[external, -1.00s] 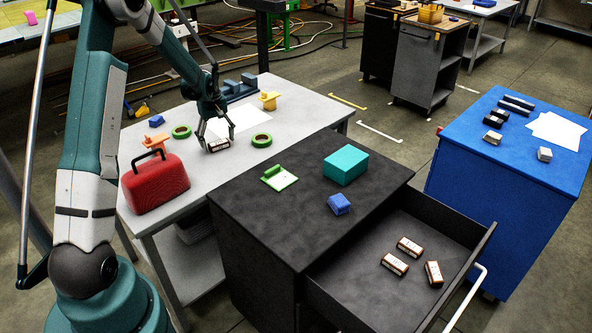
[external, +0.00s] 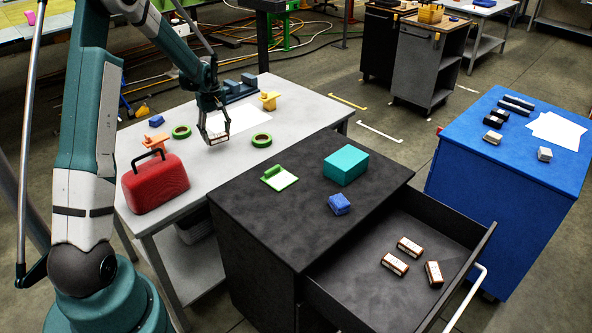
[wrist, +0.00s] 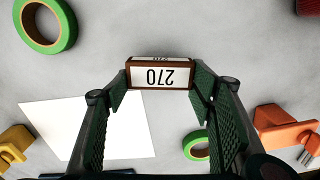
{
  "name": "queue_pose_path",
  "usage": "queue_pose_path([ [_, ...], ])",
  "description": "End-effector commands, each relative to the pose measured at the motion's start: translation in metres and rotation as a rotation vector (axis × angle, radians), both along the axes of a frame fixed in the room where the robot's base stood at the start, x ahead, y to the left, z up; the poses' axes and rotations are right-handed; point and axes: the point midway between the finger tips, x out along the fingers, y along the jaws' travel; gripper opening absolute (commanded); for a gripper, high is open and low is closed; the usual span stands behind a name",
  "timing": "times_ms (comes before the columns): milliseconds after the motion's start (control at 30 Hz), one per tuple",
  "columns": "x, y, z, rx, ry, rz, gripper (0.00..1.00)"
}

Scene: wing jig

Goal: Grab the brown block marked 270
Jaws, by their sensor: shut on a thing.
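The brown block marked 270 (wrist: 160,76) is between the fingers of my gripper (wrist: 160,90) in the wrist view. Its white label shows upside down there. My gripper (external: 214,133) is shut on the block and holds it over the grey table (external: 190,200). In the external view the block (external: 215,139) shows small and partly covered by the fingers. Several similar brown blocks lie in the open drawer (external: 372,290); one of them (external: 410,246) is at the back. Their marks are too small to read.
Two green tape rolls (external: 181,132) (external: 262,140) lie either side of my gripper. A red case (external: 155,184) stands at the table's front left. White paper (external: 250,118), a yellow part (external: 268,100) and an orange part (external: 155,142) are also on the table. A black cabinet (external: 260,220) stands right.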

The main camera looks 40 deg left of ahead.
Motion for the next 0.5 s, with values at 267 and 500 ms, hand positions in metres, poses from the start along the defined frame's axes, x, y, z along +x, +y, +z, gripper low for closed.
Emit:
queue_pose_path([
  [267,0.000,0.000,0.043,0.000,0.000,0.000,0.42],
  [500,0.000,0.000,0.062,0.000,0.000,0.000,0.42],
])
